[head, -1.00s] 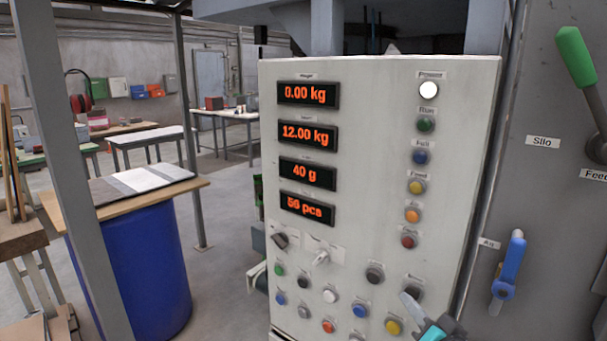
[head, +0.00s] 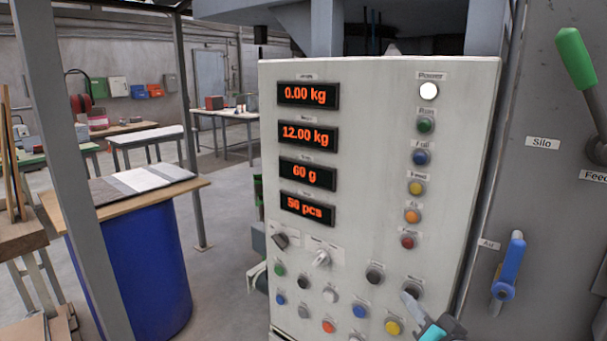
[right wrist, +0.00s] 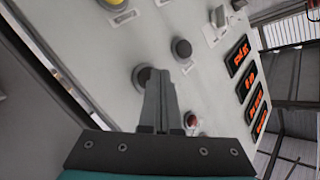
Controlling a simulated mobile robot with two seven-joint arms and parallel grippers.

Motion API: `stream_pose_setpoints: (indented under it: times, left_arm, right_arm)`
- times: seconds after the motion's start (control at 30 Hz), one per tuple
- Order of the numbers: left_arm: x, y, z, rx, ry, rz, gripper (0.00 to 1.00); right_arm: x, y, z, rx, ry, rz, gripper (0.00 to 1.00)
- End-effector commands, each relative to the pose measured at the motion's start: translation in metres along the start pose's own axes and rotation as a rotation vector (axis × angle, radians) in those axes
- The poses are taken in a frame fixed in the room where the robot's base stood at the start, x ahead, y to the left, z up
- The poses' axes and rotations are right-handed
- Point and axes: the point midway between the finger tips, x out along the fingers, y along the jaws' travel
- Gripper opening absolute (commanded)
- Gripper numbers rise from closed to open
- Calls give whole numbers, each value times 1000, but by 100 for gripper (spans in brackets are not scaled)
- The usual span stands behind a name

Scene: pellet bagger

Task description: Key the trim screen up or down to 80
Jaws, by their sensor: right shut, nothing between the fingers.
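The control panel (head: 375,150) carries a stack of screens with orange digits. The third screen down (head: 308,174) reads 60 g; its small label is too blurred to read, so I cannot confirm that it is the trim screen. My right gripper (head: 411,301) is shut and empty, its tip at the right one of two dark buttons (head: 413,287) low on the panel. In the right wrist view the fingertips (right wrist: 158,82) overlap that button (right wrist: 142,74); I cannot tell whether they touch it. The left dark button (head: 374,275) is clear. My left gripper is out of view.
Other screens read 0.00 kg, 12.00 kg and 56 pcs. Coloured lamps, knobs (head: 320,259) and several buttons surround my fingers. A blue handle (head: 510,265) and a green lever (head: 575,58) stick out at the right. A blue drum (head: 145,265) stands left.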

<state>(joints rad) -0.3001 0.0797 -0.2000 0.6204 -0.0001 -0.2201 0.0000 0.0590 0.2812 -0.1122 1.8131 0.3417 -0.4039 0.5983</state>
Motion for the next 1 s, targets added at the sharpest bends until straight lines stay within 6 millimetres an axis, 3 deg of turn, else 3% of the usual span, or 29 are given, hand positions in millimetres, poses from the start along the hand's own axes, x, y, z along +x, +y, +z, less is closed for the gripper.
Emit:
stream_pose_setpoints:
  times: [0.2,0.57,1.0]
  left_arm:
    - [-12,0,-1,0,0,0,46]
    - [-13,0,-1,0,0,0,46]
    - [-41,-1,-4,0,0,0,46]
  right_arm:
    - [-8,-6,4,2,-2,1,0]
    - [-10,-7,7,1,-1,1,0]
    - [-40,-30,28,3,-3,1,0]
